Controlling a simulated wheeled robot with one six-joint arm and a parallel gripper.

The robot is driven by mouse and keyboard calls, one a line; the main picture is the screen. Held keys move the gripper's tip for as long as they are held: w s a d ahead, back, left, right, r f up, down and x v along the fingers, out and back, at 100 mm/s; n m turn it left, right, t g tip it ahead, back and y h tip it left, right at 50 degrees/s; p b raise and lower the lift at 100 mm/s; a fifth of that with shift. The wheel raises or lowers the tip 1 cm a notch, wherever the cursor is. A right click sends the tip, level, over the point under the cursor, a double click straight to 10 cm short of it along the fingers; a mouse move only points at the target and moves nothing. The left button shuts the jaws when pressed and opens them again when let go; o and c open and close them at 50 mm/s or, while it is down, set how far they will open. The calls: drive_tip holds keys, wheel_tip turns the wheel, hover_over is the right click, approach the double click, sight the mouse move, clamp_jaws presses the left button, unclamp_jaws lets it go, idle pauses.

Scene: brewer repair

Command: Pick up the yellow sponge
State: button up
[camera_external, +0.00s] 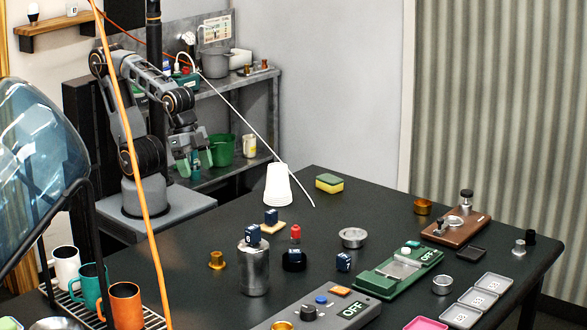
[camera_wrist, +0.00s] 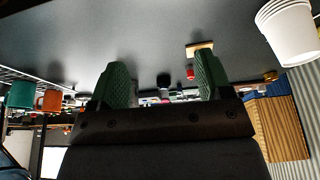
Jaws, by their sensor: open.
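The yellow sponge (camera_external: 329,183) has a green top layer. It lies on the dark table (camera_external: 190,270) near its back edge, just right of a stack of white cups, in the external view. My gripper (camera_external: 188,165) is over at the left, beyond the table's back left side and well apart from the sponge. In the wrist view my gripper (camera_wrist: 163,88) shows two green fingers spread apart with nothing between them. I cannot make out the sponge in the wrist view.
The white cups (camera_external: 277,184) stand between my gripper and the sponge; they also show in the wrist view (camera_wrist: 288,32). A thin white rod (camera_external: 255,135) slants down near the cups. A metal canister (camera_external: 253,268) and several small parts crowd the table's middle. Shelves (camera_external: 262,80) stand behind my arm.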

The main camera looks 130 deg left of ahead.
drive_tip(key=shift+o, duration=0.8)
